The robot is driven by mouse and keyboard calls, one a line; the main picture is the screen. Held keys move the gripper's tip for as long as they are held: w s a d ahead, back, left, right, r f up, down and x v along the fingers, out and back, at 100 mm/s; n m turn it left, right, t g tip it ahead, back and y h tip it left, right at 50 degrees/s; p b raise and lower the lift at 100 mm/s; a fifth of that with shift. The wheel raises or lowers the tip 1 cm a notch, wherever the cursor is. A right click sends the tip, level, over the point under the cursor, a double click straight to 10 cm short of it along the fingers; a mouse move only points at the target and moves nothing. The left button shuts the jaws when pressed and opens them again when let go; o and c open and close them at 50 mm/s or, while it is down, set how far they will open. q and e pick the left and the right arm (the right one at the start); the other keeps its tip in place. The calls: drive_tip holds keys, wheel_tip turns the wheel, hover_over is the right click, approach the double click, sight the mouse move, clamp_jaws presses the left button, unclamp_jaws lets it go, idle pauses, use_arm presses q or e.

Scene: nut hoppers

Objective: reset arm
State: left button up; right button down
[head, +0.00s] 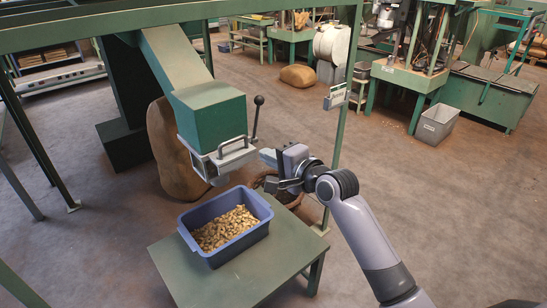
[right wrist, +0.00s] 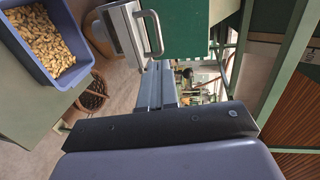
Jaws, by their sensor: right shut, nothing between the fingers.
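My right gripper (head: 274,185) is shut and empty, just right of the green hopper (head: 211,120) and above the table's far right corner. Its closed fingers (right wrist: 155,85) also show in the right wrist view, beside the hopper's grey outlet (right wrist: 122,35) and handle (right wrist: 151,33). I cannot tell whether they touch it. In the head view, the hopper's outlet (head: 222,160) has a handle in front and an upright black-knobbed lever (head: 257,115). My left gripper is not in view.
A blue bin (head: 262,208) holding many nuts (head: 225,228) stands on the green table (head: 235,284) below the hopper. A basket (right wrist: 98,88) of dark nuts is on the floor. A green post (head: 345,125) stands behind my right arm.

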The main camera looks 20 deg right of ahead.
drive_tip(key=s+d+f+n+g+h, duration=0.1)
drive_tip(key=s+f+n+g+h, duration=0.1)
drive_tip(key=s+f+n, duration=1)
drive_tip(key=s+f+n+g, duration=0.1)
drive_tip(key=s+f+n, duration=0.1)
drive_tip(key=s+f, duration=0.5)
drive_tip(key=s+f+n+g+h, duration=0.1)
drive_tip(key=s+f+n, duration=0.1)
drive_tip(key=s+f, duration=0.5)
drive_tip(key=s, duration=0.5)
drive_tip(key=shift+d+f, duration=0.15)
drive_tip(key=shift+d, duration=0.1)
